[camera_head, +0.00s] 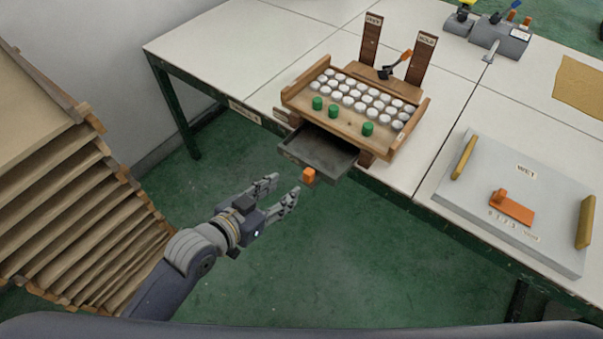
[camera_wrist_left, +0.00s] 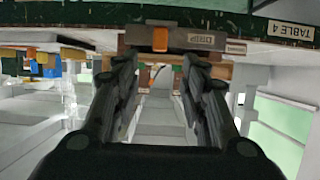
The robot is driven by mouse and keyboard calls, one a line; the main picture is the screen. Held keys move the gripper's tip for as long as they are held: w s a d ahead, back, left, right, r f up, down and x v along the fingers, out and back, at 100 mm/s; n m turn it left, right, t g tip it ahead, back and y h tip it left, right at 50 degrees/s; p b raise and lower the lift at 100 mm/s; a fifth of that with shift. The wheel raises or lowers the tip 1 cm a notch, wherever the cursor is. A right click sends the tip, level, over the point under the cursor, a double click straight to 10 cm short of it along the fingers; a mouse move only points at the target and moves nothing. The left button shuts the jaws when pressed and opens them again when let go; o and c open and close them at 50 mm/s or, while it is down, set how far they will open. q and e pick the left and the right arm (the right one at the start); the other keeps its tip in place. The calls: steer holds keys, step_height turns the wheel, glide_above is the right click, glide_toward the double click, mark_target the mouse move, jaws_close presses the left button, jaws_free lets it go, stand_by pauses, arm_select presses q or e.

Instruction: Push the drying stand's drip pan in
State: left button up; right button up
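The drip pan (camera_head: 318,154) is a dark grey tray that sticks out from under the front of the wooden drying stand (camera_head: 349,127). Its orange knob (camera_head: 309,175) is on the front and shows in the left wrist view (camera_wrist_left: 160,39) beside a "DRIP" label (camera_wrist_left: 199,39). My left gripper (camera_head: 284,185) is open and empty just in front of the knob, apart from it. In the left wrist view the knob is ahead, just above the gap between the fingertips (camera_wrist_left: 160,62). My right gripper is not in view.
Many white pots and several green ones (camera_head: 333,111) stand on the drying stand. A grey board marked "WET" (camera_head: 520,180) lies on the table to the right. A shelf rack (camera_head: 75,190) stands at left. The green floor before the table is clear.

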mark_target(306, 174)
arm_select(q)
steer(key=x, duration=1)
steer(key=shift+w+d+f, duration=0.15)
steer(key=shift+w+f, duration=0.1)
steer(key=shift+c, duration=0.2)
jaws_close()
